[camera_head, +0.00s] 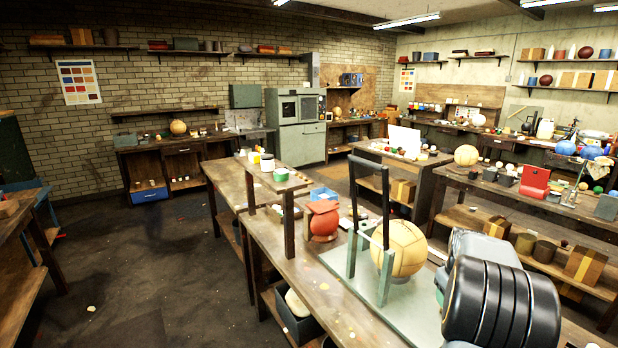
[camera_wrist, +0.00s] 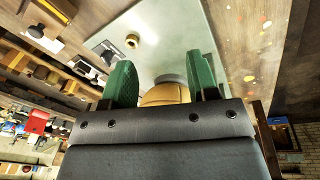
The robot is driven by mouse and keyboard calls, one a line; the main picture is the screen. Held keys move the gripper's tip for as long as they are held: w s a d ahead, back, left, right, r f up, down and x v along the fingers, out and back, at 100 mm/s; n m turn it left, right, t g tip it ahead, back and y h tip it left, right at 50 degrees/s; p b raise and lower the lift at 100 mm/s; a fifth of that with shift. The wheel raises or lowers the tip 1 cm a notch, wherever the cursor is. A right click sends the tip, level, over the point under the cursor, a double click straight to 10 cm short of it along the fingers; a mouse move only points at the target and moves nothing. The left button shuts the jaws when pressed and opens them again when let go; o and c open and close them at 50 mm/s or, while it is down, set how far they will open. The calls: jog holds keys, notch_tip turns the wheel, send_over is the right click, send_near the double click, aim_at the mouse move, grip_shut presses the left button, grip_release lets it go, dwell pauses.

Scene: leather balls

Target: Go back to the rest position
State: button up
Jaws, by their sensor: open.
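My gripper (camera_wrist: 161,72) shows in the wrist view with its two green fingers apart. A tan ball (camera_wrist: 165,95) shows partly between and beyond the fingers; the gripper body hides much of it. I cannot tell how far it is from the fingers. In the head view, a tan panelled ball (camera_head: 405,250) sits over a grey-green plate (camera_head: 350,272) on the near bench, beside and partly behind an upright frame (camera_head: 384,262) with black upper bars. My black arm fills the lower right and the fingers are hidden there.
A red ball-like object (camera_head: 322,222) stands left of the plate, near a blue box (camera_head: 323,194). A raised shelf (camera_head: 262,178) with tins is farther along the bench. Crowded benches stand at right. The floor (camera_head: 150,265) at left is open.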

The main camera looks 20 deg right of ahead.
jog(key=s+a+r+t, duration=0.1)
jog(key=s+a+r, duration=0.1)
jog(key=a, duration=0.9)
jog(key=s+a+r+t+y, duration=0.1)
jog(key=s+a, duration=0.3)
jog(key=a, duration=0.8)
jog(key=s+a+r+t, duration=0.1)
jog(key=s+a+r, duration=0.2)
jog(key=a, duration=0.9)
jog(key=shift+s+r+n+t, duration=0.35)
jog(key=shift+r+n+t, duration=0.05)
jog(key=shift+r, duration=0.05)
